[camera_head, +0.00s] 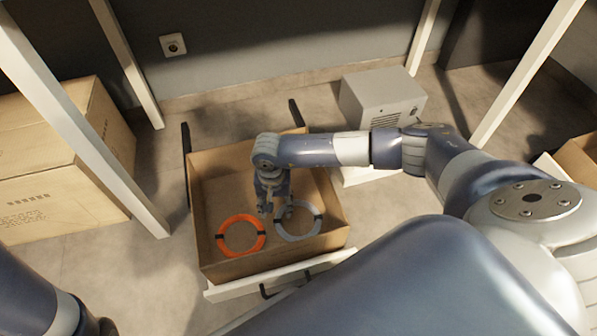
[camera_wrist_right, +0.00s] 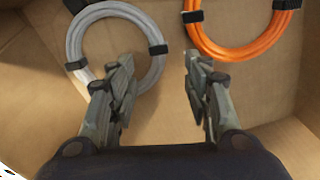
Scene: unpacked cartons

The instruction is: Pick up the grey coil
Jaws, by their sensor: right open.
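The grey coil (camera_head: 299,234) lies flat in the open carton (camera_head: 203,190), on its right side near the front wall. It is a ring of cable with black ties, and it also shows in the right wrist view (camera_wrist_right: 74,34) at the upper left. My right gripper (camera_head: 275,211) is inside the carton, open and empty, just beside the grey coil. In the right wrist view (camera_wrist_right: 160,62) its left finger overlaps the lower edge of the coil; I cannot tell whether they touch. My left gripper is not in view.
An orange coil (camera_head: 221,243) lies left of the grey one in the same carton; it shows at the upper right of the wrist view (camera_wrist_right: 238,51). A closed carton (camera_head: 50,190) stands at left. A grey metal box (camera_head: 375,105) is behind right. White posts frame the area.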

